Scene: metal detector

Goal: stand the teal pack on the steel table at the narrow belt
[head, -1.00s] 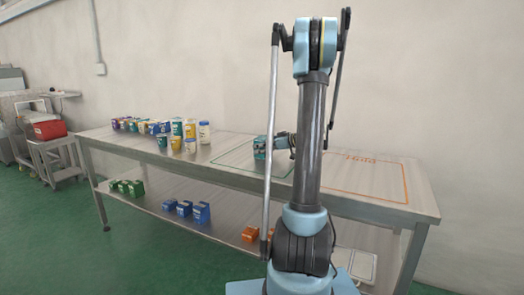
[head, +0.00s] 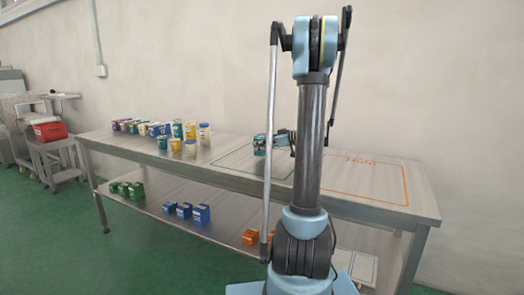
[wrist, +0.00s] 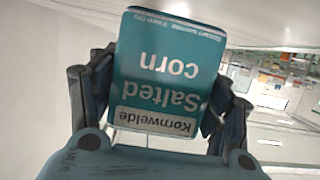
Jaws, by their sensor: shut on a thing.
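The teal pack (wrist: 168,75), labelled "Salted corn", is held between the two fingers of my gripper (wrist: 160,105) in the wrist view, its print upside down. My gripper is shut on it. In the head view the teal pack (head: 260,147) shows small beside my gripper (head: 276,141), over the green-outlined area of a long steel table (head: 228,184). I cannot tell from this view whether its bottom touches the top. My arm hides part of the gripper. I cannot make out a narrow belt for certain.
Several tubs and jars (head: 176,136) stand at the table's back left. An orange-outlined area (head: 375,181) lies empty at right. The lower shelf holds green, blue (head: 186,211) and orange boxes. A red container (head: 51,131) sits on a cart at far left. Green floor is clear in front.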

